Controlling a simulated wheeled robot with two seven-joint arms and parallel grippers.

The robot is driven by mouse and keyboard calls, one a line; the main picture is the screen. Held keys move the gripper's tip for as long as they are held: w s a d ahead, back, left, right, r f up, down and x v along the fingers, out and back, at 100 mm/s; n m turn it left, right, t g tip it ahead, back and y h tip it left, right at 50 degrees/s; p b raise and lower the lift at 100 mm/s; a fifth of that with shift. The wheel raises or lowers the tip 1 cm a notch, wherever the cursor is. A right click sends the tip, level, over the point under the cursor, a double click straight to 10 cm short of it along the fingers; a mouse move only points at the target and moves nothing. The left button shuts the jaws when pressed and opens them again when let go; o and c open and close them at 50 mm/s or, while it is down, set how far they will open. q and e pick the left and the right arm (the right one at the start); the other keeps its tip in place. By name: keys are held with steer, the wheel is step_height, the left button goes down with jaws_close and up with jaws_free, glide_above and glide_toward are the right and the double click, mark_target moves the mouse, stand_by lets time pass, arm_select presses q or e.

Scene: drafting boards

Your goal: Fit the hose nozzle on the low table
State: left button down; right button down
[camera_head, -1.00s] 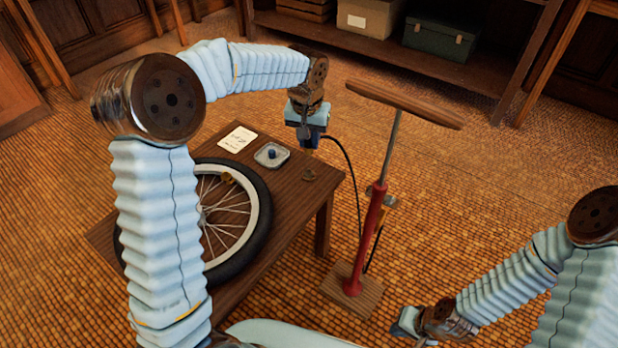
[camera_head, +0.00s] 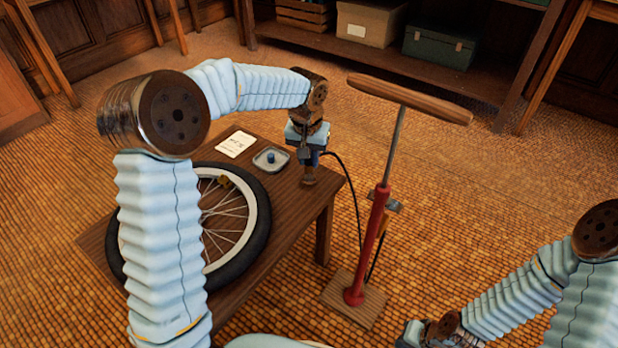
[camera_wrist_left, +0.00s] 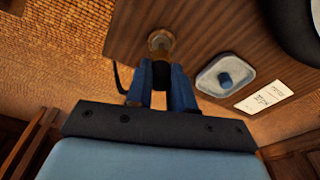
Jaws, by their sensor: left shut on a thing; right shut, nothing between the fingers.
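My left gripper (camera_head: 308,160) is shut on the hose nozzle above the right part of the low table (camera_head: 285,215). In the left wrist view, the dark nozzle (camera_wrist_left: 160,76) sits between the two blue fingers (camera_wrist_left: 160,92). A round brass fitting (camera_wrist_left: 160,40) lies on the table just beyond the fingertips, in line with the nozzle. Whether the nozzle touches or sits in it I cannot tell. The black hose (camera_head: 350,185) runs from the nozzle to the red pump (camera_head: 372,235). My right gripper (camera_head: 412,333) is shut and empty at the bottom edge, partly cut off.
On the table are a bicycle wheel (camera_head: 262,215), a small tray (camera_head: 262,163) with a blue cap (camera_head: 271,157), and a white card (camera_head: 235,144). The pump stands on the floor right of the table. A shelf with boxes (camera_head: 440,45) is behind.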

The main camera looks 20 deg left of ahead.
arm_select(q)
steer(key=shift+f+b, duration=0.85)
steer(key=shift+f, duration=0.5)
steer(key=c, duration=0.9)
jaws_free()
steer(key=shift+r, duration=0.4)
step_height(320, 180, up, 13)
steer(key=s+p, duration=0.2)
